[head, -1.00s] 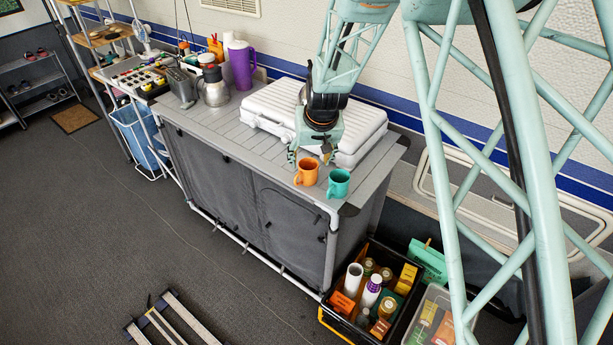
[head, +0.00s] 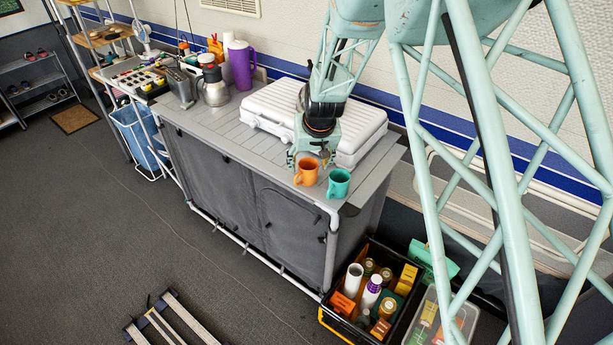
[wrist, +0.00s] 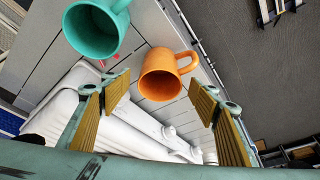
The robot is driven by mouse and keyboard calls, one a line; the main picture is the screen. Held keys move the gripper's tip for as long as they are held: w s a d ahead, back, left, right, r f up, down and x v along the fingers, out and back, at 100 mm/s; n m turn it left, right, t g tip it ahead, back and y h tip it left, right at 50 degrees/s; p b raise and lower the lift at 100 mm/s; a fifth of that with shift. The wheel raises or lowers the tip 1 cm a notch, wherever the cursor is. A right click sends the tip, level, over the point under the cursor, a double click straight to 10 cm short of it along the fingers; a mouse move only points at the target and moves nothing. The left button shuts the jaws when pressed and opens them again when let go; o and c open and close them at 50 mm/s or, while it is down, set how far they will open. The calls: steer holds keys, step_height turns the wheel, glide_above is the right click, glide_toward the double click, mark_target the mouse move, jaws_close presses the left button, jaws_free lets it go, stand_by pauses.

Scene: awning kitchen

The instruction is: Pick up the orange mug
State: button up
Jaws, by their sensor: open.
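The orange mug (head: 307,171) stands upright near the right end of the grey slatted counter, and it also shows in the wrist view (wrist: 160,76), its handle pointing right there. My gripper (head: 309,158) is beside the orange mug on the side of the white case. In the wrist view my gripper (wrist: 160,105) is open, with the orange mug ahead between the lines of its two fingers and no finger visibly closed on it. A teal mug (head: 339,183) stands close to the right of the orange mug; in the wrist view it is at upper left (wrist: 95,28).
A white ribbed case (head: 352,115) lies on the counter (head: 215,135) just behind the mugs. A steel jug (head: 214,88) and a purple pitcher (head: 240,66) stand farther left. A black crate (head: 335,318) of bottles and boxes sits on the floor below the counter's right end.

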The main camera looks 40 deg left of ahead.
steer(key=shift+x, duration=1.15)
steer(key=shift+c, duration=0.2)
steer(key=c, duration=0.9)
steer(key=shift+r, duration=0.15)
steer(key=shift+r+p, duration=0.45)
steer(key=shift+r, duration=4.4)
